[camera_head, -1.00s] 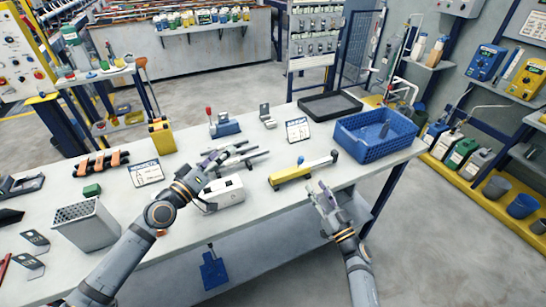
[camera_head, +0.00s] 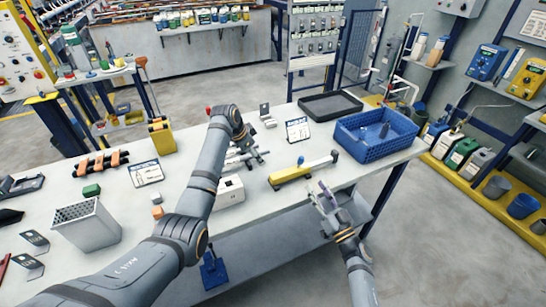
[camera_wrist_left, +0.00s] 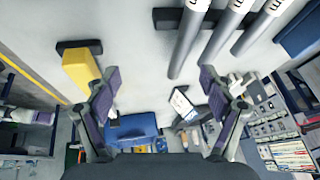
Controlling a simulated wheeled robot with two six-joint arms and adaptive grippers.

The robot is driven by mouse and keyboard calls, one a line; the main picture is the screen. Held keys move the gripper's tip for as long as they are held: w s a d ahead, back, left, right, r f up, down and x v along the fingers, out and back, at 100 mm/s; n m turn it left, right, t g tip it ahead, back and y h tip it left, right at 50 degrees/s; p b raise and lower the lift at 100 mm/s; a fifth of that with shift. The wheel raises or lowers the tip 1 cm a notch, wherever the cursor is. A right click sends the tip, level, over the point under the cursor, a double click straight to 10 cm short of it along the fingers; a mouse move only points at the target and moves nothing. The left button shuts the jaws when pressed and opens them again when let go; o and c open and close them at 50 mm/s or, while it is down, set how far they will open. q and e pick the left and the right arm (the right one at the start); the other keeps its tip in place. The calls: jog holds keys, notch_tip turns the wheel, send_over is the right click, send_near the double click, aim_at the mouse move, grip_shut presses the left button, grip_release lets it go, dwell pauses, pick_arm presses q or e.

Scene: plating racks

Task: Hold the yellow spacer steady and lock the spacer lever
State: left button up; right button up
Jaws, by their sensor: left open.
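The yellow spacer (camera_head: 291,176) lies on the bench right of centre in the head view.
Grey rods (camera_wrist_left: 190,40) lie near my left gripper. A white box (camera_head: 229,190) stands left of the spacer. A blue crate (camera_head: 360,148), a sign card (camera_head: 298,130) and a black tray (camera_head: 330,104) are behind and right.

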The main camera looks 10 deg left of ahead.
aim_at(273, 176)
pick_arm(q)
jog(key=s+d+r+g, duration=0.1)
jog(key=s+d, duration=0.1)
jog(key=s+d+r+g+y, duration=0.1)
jog(key=s+d+r+g, duration=0.1)
jog(key=d, duration=0.1)
jog(key=s+d+r+m+g+y, duration=0.1)
jog(key=s+d, duration=0.1)
jog(key=d, duration=0.1)
jog(key=shift+d+r+g, duration=0.15)
jog(key=shift+g, duration=0.15)
jog(key=shift+s+r, duration=0.1)
jog(key=shift+s, duration=0.05)
jog(key=shift+f, duration=0.55)
notch_tip(273, 176, down, 10)
jog(key=shift+r, duration=0.2)
jog(key=shift+c, duration=0.4)
jog(key=c, duration=1.4)
jog(key=shift+c, duration=0.2)
